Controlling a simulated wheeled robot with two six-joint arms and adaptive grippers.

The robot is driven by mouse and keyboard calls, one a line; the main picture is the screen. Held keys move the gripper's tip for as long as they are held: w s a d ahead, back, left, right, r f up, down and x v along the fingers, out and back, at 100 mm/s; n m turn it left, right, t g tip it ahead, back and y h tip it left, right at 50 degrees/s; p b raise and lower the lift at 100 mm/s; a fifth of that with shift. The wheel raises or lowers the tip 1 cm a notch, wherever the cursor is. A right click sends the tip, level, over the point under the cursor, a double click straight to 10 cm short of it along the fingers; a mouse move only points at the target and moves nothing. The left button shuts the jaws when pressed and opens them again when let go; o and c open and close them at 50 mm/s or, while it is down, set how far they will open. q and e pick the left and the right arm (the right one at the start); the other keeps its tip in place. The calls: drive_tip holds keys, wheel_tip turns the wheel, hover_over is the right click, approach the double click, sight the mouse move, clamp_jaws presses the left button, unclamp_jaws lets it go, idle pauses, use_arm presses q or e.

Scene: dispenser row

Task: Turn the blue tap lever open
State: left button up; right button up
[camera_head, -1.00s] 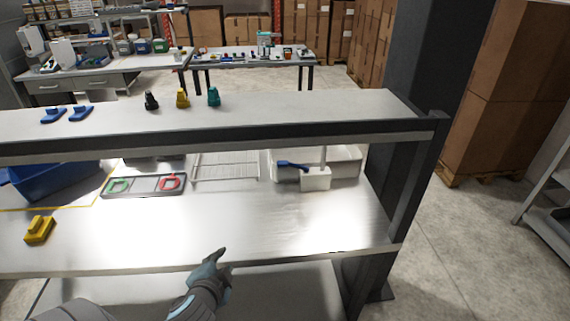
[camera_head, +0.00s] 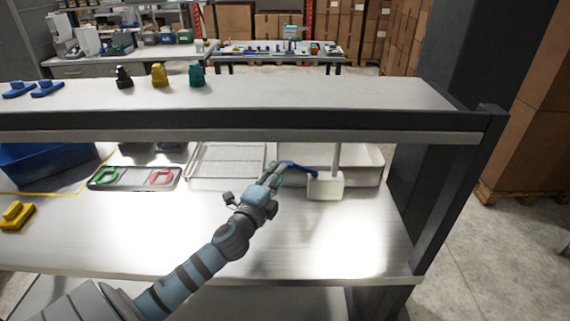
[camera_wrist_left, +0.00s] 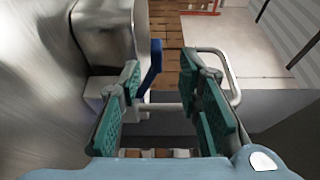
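The blue tap lever (camera_head: 300,168) sticks out to the left from a white tap block (camera_head: 325,186) on the bench under the shelf. My left gripper (camera_head: 274,173) has reached in from the left, with its fingertips close to the lever's free end. In the left wrist view the two teal finger pads (camera_wrist_left: 164,85) are spread apart. The blue lever (camera_wrist_left: 153,66) shows between the fingers, nearer the left one. Whether a finger touches it I cannot tell. My right gripper is not in view.
A white basin (camera_head: 362,160) stands behind the tap, with a wire rack (camera_head: 226,160) to its left. A grey tray (camera_head: 131,184) holds a green and a red ring. The shelf edge (camera_head: 240,136) runs above the lever. The front bench top is clear.

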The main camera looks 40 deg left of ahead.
sight(286, 162)
use_arm(q)
drive_tip(key=x, duration=0.6)
drive_tip(key=shift+w+f, duration=0.25)
drive_tip(key=shift+w, duration=0.05)
drive_tip(key=shift+s+r, duration=0.15)
clamp_jaws()
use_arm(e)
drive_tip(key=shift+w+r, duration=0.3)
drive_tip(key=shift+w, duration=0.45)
